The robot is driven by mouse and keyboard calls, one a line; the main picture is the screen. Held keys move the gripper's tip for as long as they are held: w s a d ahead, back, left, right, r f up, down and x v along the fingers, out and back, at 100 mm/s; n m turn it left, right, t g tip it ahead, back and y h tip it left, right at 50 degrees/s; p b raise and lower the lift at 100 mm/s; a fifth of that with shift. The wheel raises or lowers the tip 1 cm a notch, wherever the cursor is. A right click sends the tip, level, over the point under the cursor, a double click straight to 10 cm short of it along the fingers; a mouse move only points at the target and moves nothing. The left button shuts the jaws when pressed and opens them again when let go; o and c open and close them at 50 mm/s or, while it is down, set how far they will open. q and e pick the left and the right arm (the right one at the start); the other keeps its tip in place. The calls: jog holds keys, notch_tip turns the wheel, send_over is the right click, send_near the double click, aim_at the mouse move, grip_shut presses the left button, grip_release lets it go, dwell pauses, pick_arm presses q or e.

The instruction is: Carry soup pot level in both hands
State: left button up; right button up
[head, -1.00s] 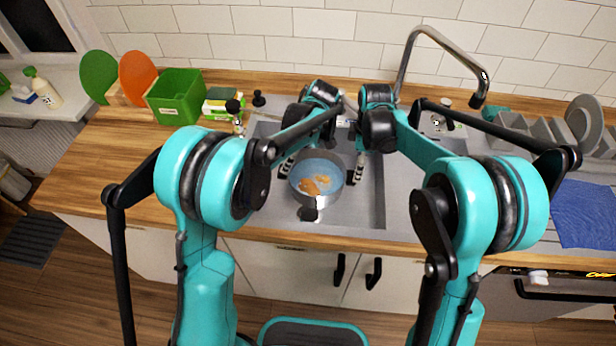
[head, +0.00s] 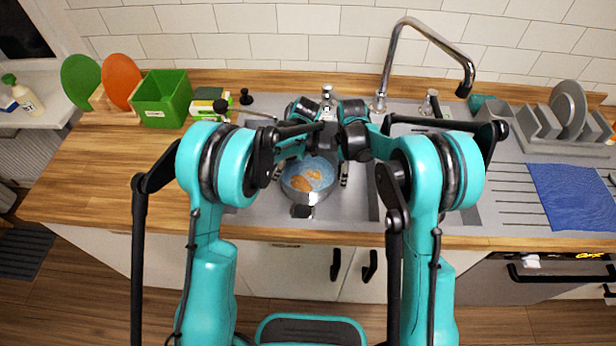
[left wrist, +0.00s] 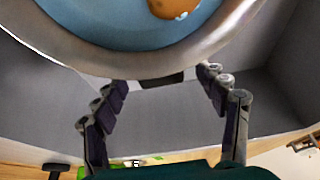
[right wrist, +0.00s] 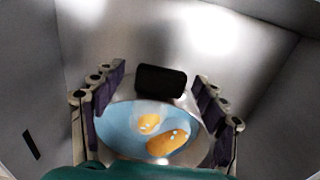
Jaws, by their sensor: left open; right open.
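The soup pot (head: 312,197) is a round metal pot with blue liquid and orange pieces, standing in the sink in the head view. A black handle (head: 302,211) points toward me. My left gripper (left wrist: 165,80) is open beside the pot's rim (left wrist: 150,64), with a dark handle part between its fingers. My right gripper (right wrist: 160,76) is open, its fingers spread on either side of the pot as seen from above. A black handle (right wrist: 160,82) shows between these fingertips. In the head view my arms partly cover the pot's far side. I cannot tell whether any finger touches it.
Grey sink walls (right wrist: 250,75) surround the pot closely. The tall faucet (head: 392,65) stands behind it to the right. A green box (head: 162,98) is at the left back. A dish rack (head: 545,122) and blue cloth (head: 572,195) are at right. The wooden counter at left is mostly clear.

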pick_arm(q)
jog(key=shift+x, duration=0.95)
pick_arm(e)
jog(key=shift+f, duration=0.9)
pick_arm(q)
jog(key=shift+r, duration=0.1)
grip_shut()
pick_arm(e)
grip_shut()
